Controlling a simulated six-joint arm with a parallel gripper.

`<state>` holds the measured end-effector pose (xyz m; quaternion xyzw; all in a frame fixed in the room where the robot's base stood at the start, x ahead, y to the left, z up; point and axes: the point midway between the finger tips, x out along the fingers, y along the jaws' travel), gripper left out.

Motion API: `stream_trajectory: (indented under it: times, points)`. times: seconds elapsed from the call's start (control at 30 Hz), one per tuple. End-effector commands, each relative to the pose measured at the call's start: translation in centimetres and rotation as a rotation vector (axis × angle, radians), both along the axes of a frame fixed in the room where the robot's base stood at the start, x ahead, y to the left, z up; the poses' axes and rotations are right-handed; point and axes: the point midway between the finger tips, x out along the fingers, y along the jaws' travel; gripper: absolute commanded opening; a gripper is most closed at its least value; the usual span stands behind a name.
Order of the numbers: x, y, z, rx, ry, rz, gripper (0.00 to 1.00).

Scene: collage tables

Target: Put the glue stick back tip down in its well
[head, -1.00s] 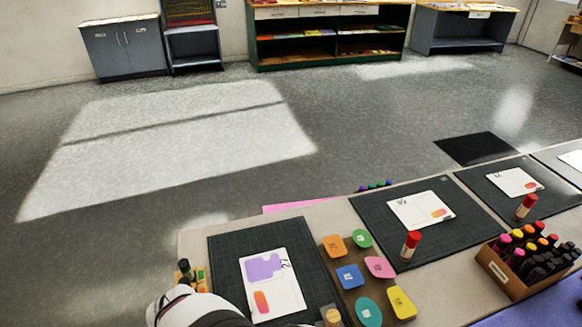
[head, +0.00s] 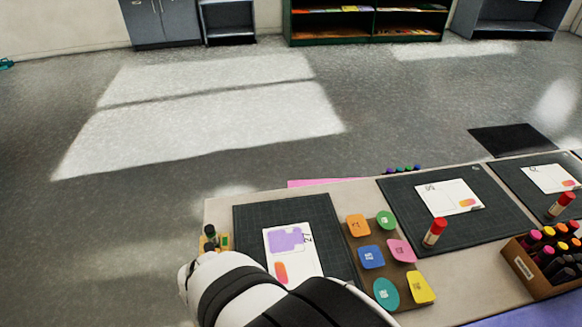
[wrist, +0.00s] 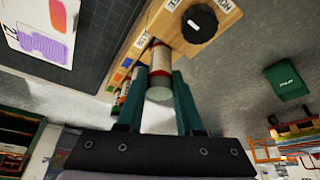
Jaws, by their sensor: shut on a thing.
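In the wrist view my gripper (wrist: 159,92) has its two teal fingers closed on the glue stick (wrist: 160,62), a pale cylinder with a red band near its closer end. Its far end points toward a wooden holder (wrist: 150,30) with white labels and a round black piece. The far end overlaps the holder in the picture; I cannot tell whether it is inside a well or only above it. In the head view the holder (head: 226,241) shows partly at the mat's left edge, and my arm hides the gripper and glue stick.
A dark mat (head: 345,235) carries a white card (head: 305,238) with purple and orange shapes. A brown tray (head: 403,279) of coloured tiles lies right of it. Further right are another mat, a red-capped stick (head: 434,232) and a box of markers (head: 520,265). Floor lies beyond the table.

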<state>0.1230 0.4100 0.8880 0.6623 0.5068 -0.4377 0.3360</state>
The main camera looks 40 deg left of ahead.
Motion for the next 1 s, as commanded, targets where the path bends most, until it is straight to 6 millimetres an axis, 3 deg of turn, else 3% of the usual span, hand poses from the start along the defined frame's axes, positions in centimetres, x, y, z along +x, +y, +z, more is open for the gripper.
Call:
stream_trajectory:
  times: [1.0]
  points:
    - [0.0,0.0,-1.4,0.001,0.000,0.000,0.00]
